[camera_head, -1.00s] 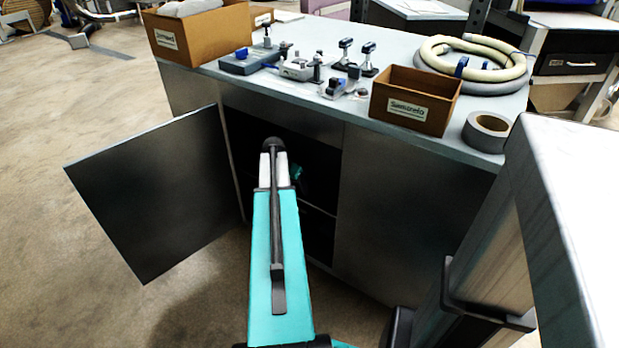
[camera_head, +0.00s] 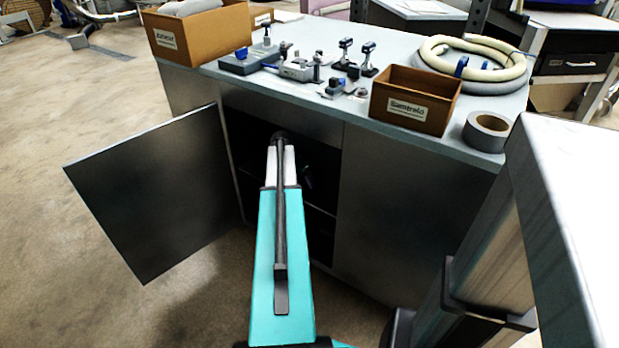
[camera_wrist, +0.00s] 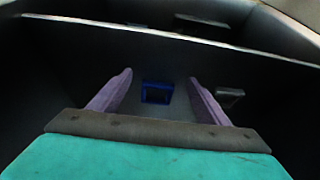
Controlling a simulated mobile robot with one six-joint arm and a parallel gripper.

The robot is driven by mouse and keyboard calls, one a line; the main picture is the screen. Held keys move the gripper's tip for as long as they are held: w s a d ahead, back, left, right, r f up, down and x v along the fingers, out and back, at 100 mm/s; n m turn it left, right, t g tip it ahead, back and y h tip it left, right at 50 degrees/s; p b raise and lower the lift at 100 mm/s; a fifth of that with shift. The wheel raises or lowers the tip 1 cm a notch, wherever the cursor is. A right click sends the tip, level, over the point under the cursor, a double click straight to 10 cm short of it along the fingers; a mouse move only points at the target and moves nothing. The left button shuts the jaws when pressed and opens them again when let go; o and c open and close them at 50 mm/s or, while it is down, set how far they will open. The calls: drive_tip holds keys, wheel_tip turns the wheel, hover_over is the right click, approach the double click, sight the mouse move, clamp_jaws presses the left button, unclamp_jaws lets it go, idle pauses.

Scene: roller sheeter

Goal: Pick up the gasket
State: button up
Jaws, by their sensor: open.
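In the wrist view a blue square frame with a dark opening, which looks like the gasket (camera_wrist: 157,92), lies on a grey surface inside the dark cabinet. My gripper (camera_wrist: 160,77) is open, with one finger on each side of the blue frame in the picture. Clear gaps show between it and both fingers. How high the fingers are above it is hard to tell. In the head view my arm reaches through the open cabinet doorway, and the gripper and gasket are hidden there.
A small dark grey object (camera_wrist: 229,96) lies right of the right finger. The cabinet door (camera_head: 150,195) stands open to the left. The worktop (camera_head: 330,110) above holds tools, a brown box (camera_head: 415,98), a tape roll (camera_head: 487,131) and a coiled hose (camera_head: 473,55).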

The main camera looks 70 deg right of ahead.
sight(304, 183)
drive_tip(key=d, duration=0.2)
drive_tip(key=shift+s+d, duration=0.3)
drive_tip(key=shift+d, duration=0.05)
drive_tip(key=shift+d+f, duration=0.1)
drive_tip(key=shift+f, duration=0.45)
drive_tip(key=c, duration=1.1)
